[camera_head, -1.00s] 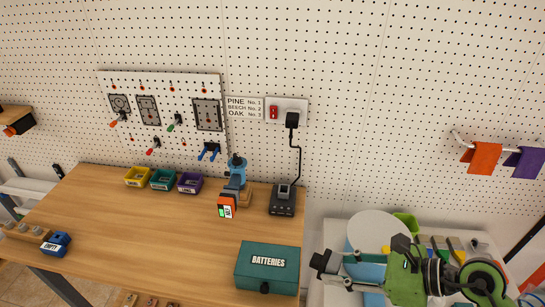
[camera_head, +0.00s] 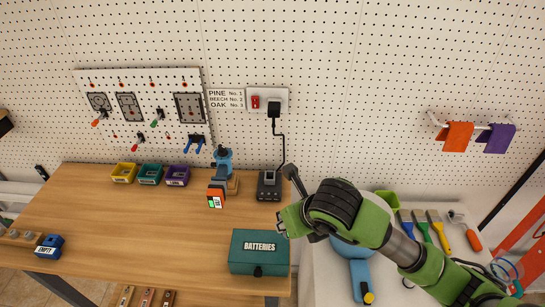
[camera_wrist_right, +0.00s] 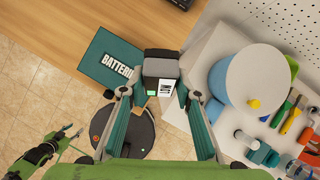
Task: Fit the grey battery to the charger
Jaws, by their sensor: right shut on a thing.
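The black charger (camera_head: 268,190) stands on the bench near its back right corner, cabled to a wall socket; its bay looks free of any battery. In the right wrist view a dark edge, probably the charger, shows at the top. My right gripper (camera_head: 284,222) is above the bench's right edge, beside the green box, to the front right of the charger. In the right wrist view its fingers are shut on a grey battery (camera_wrist_right: 160,72) with a white label and green mark. The head view barely shows this battery. My left gripper (camera_wrist_right: 68,137) shows small in the right wrist view.
A green BATTERIES box (camera_head: 258,254) stands at the bench's front right. A blue drill (camera_head: 222,165) with an orange battery stands left of the charger. A blue EMPTY battery (camera_head: 48,246) lies far left. The bench middle is clear.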

